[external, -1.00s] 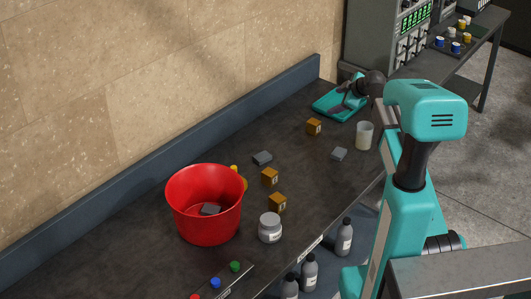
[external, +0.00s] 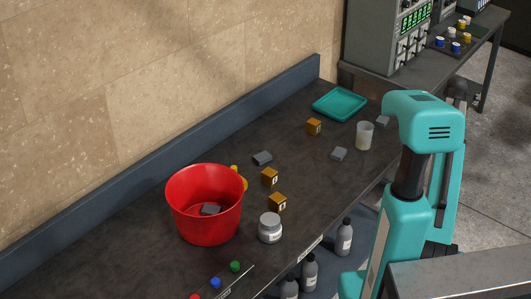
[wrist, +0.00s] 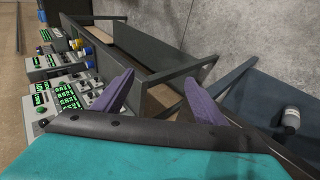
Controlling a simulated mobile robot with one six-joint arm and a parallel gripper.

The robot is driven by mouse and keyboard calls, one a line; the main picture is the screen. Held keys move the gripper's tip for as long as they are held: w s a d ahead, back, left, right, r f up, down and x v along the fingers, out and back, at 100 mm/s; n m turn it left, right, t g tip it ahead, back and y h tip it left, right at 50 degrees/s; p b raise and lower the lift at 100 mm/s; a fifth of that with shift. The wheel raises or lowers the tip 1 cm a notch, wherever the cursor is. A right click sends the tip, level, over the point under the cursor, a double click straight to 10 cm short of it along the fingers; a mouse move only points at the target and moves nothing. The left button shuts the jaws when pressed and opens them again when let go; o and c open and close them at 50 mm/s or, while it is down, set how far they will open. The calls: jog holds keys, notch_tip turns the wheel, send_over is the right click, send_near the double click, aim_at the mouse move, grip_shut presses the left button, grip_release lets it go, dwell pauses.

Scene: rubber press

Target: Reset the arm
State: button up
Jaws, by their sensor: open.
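My teal arm (external: 425,125) stands at the right of the external view, its upper part folded back over the table's right edge. The gripper end is hidden behind the arm there. In the wrist view my gripper (wrist: 160,78) shows two purple fingers, spread wide apart with nothing between them. The wrist camera looks out over instrument panels (wrist: 65,95) at the left and a dark bench frame (wrist: 155,65).
On the dark table stand a red bucket (external: 192,222) with a grey block inside, a white jar (external: 270,230), orange cubes (external: 314,126), a beaker (external: 364,136), grey blocks (external: 339,154) and an empty teal tray (external: 340,103). Bottles (external: 344,237) stand below the front edge.

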jog(key=s+d+f+g, duration=0.1)
jog(key=s+d+f, duration=0.1)
jog(key=d+f, duration=0.25)
notch_tip(320, 180, down, 9)
jog(key=s+a+m+g, duration=0.2)
jog(key=s+a+f+m+g+y+p, duration=0.2)
jog(key=s+a+f, duration=0.4)
jog(key=a+f, duration=0.55)
jog(key=s+a+f+m+g+y+p, duration=0.1)
jog(key=s+a+f+g, duration=0.1)
jog(key=s+a+f, duration=0.9)
jog(key=s+a+f+m+g+p, duration=0.1)
jog(key=s+a+f+g, duration=0.1)
jog(key=s+a+f, duration=0.3)
jog(key=s+a+f+m+g+y+p, duration=0.1)
jog(key=s+a+f, duration=0.4)
jog(key=s, duration=0.8)
jog(key=s+a+f+m+g+p, duration=0.1)
jog(key=s+a+f+m+g, duration=0.2)
jog(key=s+a+f, duration=0.3)
jog(key=s+f, duration=0.1)
jog(key=s, duration=0.3)
jog(key=shift+f+g+y, duration=0.3)
jog(key=shift+f+g, duration=0.05)
jog(key=shift+g, duration=0.05)
jog(key=shift+s+a, duration=0.1)
jog(key=shift+c, duration=1.1)
